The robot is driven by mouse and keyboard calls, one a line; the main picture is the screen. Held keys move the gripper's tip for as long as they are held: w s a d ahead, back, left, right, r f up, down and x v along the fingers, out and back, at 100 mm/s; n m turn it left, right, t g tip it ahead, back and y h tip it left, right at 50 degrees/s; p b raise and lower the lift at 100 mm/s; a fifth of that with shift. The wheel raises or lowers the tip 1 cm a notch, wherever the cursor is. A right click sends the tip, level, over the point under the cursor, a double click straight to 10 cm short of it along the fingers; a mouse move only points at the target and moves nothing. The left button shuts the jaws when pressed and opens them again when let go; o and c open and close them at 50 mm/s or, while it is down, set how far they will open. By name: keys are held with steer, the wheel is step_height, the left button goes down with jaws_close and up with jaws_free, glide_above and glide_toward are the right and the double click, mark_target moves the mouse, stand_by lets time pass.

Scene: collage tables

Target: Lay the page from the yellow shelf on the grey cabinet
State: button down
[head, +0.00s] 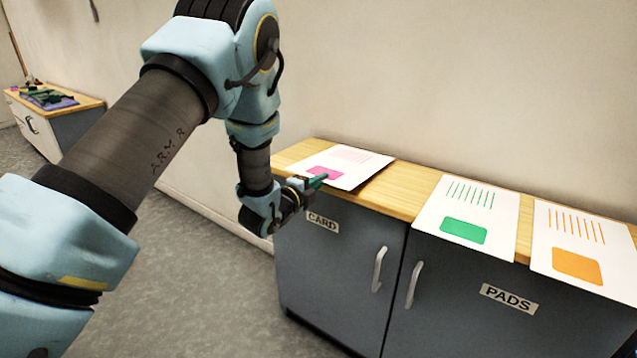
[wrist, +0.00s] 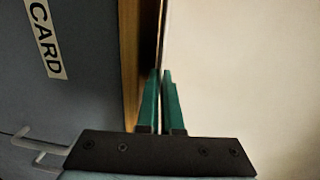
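A white page with a pink block (head: 350,159) is at the left end of the grey cabinet's (head: 340,262) wooden top, above the door labelled CARD. A dark shadow lies along the page's right edge, and it looks a little askew to the top. My gripper (head: 318,180) is at the page's near edge, by the pink block. In the wrist view, the green fingers (wrist: 161,72) are almost together with a thin slit between them, and they appear closed on the page's edge. The lower finger is mostly hidden in the head view. No yellow shelf is in view.
A page with a green block (head: 467,207) and a page with an orange block (head: 582,238) lie to the right on the same cabinet top. Bare wood (head: 412,190) shows between pink and green pages. A second low cabinet (head: 80,120) with dark green items stands far left.

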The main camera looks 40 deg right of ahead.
steer(key=shift+c, duration=0.8)
jaws_free()
steer(key=shift+f, duration=0.1)
steer(key=shift+f+b, duration=1.35)
steer(key=shift+f, duration=0.05)
steer(key=b+v, duration=0.1)
steer(key=v, duration=0.8)
steer(key=shift+w+f, duration=0.15)
steer(key=shift+f, duration=0.2)
